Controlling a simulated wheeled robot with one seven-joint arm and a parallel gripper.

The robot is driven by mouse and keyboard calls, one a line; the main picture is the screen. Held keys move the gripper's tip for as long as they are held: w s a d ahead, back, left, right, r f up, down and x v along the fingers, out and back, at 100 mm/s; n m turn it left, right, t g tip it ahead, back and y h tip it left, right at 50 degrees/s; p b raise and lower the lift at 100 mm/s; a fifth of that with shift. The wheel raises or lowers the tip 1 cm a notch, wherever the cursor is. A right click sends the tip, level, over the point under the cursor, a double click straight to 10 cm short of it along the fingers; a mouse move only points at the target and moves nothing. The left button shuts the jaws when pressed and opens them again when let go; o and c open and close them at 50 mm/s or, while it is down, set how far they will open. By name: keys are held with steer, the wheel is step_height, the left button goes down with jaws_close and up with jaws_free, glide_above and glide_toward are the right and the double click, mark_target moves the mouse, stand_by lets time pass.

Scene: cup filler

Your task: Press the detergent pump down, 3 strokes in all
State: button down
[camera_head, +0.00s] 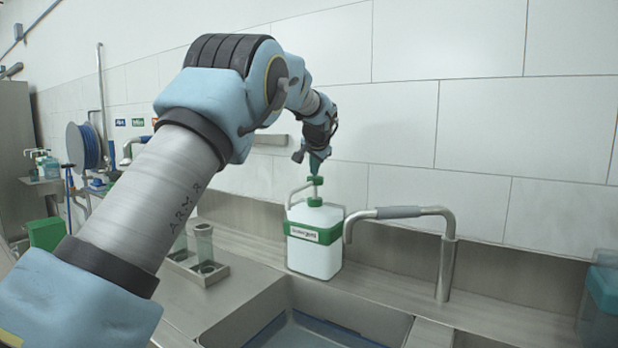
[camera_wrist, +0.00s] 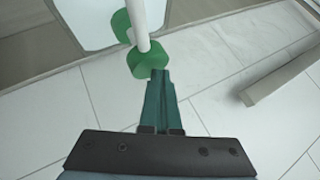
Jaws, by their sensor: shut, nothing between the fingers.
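The detergent bottle (camera_head: 315,258) is a white jug with a green band and a label, standing upright on the steel counter behind the sink. Its pump (camera_head: 315,187) has a green head on a pale stem above a green collar. My gripper (camera_head: 317,164) is shut and empty, pointing down just above the pump head. In the wrist view the shut fingertips of my gripper (camera_wrist: 159,76) lie at the edge of the green pump head (camera_wrist: 147,60). I cannot tell whether they touch it. The white bottle top (camera_wrist: 88,22) is partly cut off there.
A bent steel faucet (camera_head: 446,255) stands right of the bottle. The sink basin (camera_head: 310,328) lies in front. A rack (camera_head: 205,270) with clear tubes is at the left. A teal container (camera_head: 603,300) stands at the far right. The tiled wall is close behind.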

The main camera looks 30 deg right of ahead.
step_height(320, 180, up, 6)
steer(key=p, duration=0.5)
stand_by(2.6)
